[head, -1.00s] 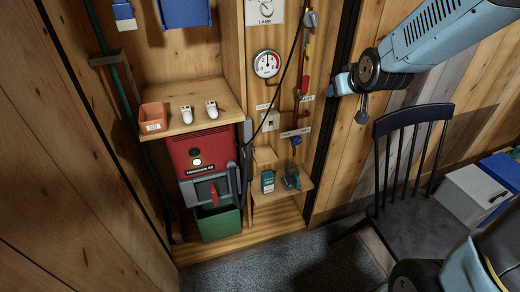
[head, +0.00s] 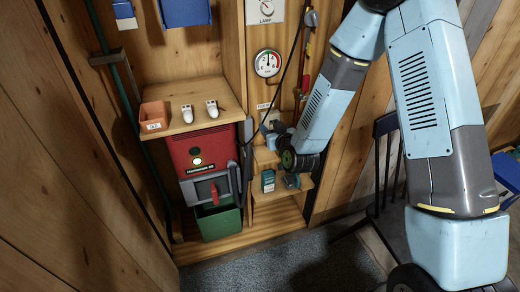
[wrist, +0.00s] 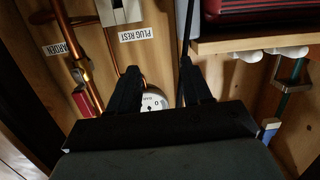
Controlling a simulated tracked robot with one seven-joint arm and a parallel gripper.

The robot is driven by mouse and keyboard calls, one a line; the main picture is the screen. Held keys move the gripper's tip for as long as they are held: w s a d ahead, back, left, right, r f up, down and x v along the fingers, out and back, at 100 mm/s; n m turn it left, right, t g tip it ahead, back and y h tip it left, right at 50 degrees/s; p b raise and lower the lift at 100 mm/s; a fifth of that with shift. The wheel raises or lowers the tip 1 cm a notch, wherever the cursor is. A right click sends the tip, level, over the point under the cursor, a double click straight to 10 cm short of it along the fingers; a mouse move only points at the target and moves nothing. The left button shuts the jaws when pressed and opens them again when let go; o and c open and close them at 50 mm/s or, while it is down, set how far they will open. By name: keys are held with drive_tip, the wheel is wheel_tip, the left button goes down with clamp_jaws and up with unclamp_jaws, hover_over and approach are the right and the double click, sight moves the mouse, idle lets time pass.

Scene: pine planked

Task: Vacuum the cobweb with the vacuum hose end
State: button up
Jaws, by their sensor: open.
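In the wrist view my gripper (wrist: 159,66) is open, its two black fingers apart and nothing visible held between them. The fingers point toward the wooden wall. In the head view my forearm reaches down to the wall near the lower shelf, and the fingers are small and hard to make out. I cannot make out a cobweb in either view. I cannot identify the vacuum hose end with certainty. A thin black cable (head: 289,74) hangs down the wall and passes by my arm; a dark line also runs beside the right finger in the wrist view.
A red machine (head: 203,150) stands under a wooden shelf (head: 182,125) bearing an orange box (head: 154,116) and two white items. A gauge (head: 267,63) and copper pipes (wrist: 72,50) are on the wall. A small lower shelf (head: 275,197) holds a teal box (head: 268,181).

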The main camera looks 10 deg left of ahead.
drive_tip(key=t, duration=0.2)
approach(249, 129)
drive_tip(key=shift+m+y, duration=0.4)
drive_tip(key=x, duration=1.2)
drive_tip(key=shift+d+f, duration=0.2)
drive_tip(key=shift+f, duration=0.05)
drive_tip(key=c, duration=0.8)
drive_tip(key=shift+c, duration=0.2)
drive_tip(key=shift+s+d, duration=0.15)
drive_tip(key=shift+v, duration=1.8)
drive_tip(key=shift+r, duration=0.1)
